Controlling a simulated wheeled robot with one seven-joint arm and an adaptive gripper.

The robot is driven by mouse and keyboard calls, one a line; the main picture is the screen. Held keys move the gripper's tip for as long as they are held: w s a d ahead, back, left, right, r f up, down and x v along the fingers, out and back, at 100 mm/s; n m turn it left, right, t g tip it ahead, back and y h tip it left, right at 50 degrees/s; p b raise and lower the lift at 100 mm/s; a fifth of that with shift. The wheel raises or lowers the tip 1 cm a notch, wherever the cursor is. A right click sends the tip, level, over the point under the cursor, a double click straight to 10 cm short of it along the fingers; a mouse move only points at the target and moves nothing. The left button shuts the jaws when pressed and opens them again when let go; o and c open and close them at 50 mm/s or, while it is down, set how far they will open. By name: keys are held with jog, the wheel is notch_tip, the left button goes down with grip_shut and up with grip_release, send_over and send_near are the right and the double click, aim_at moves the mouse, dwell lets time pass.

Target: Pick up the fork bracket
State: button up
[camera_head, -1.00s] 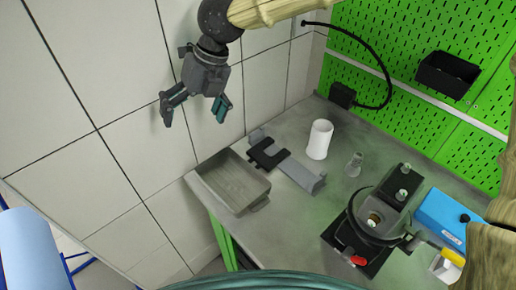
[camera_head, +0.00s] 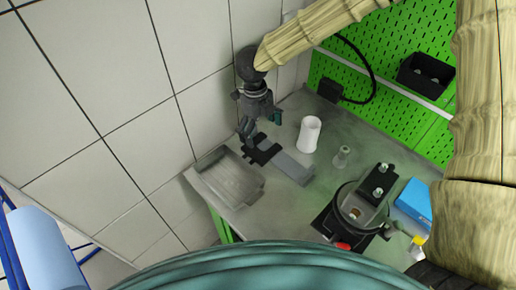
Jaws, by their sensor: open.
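The fork bracket looks to be the black, slotted flat piece (camera_head: 264,155) lying on a grey stand (camera_head: 292,169) at the left part of the bench. My gripper (camera_head: 260,127) is open and empty. In the picture it is just above the black piece, and its left finger overlaps the piece's far end. I cannot tell the exact height of the fingers over it. The far end of the stand is partly hidden behind my gripper.
A grey tray (camera_head: 230,178) stands left of the stand, close to it. A white cylinder (camera_head: 310,134) and a small grey fitting (camera_head: 342,156) stand to the right. A pump assembly (camera_head: 360,207) and blue box (camera_head: 413,203) are further right. The tiled wall is close behind.

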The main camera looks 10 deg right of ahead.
aim_at(262, 150)
jog(key=shift+s+f+p, duration=0.15)
jog(key=shift+f+p, duration=0.5)
jog(key=shift+f, duration=0.8)
jog(key=shift+s+f+p, duration=0.1)
jog(key=shift+f+p, duration=0.55)
jog(key=shift+f, duration=0.8)
jog(key=c, duration=1.3)
jog(key=shift+r, duration=0.15)
notch_tip(262, 150, up, 18)
jog(key=p, duration=0.8)
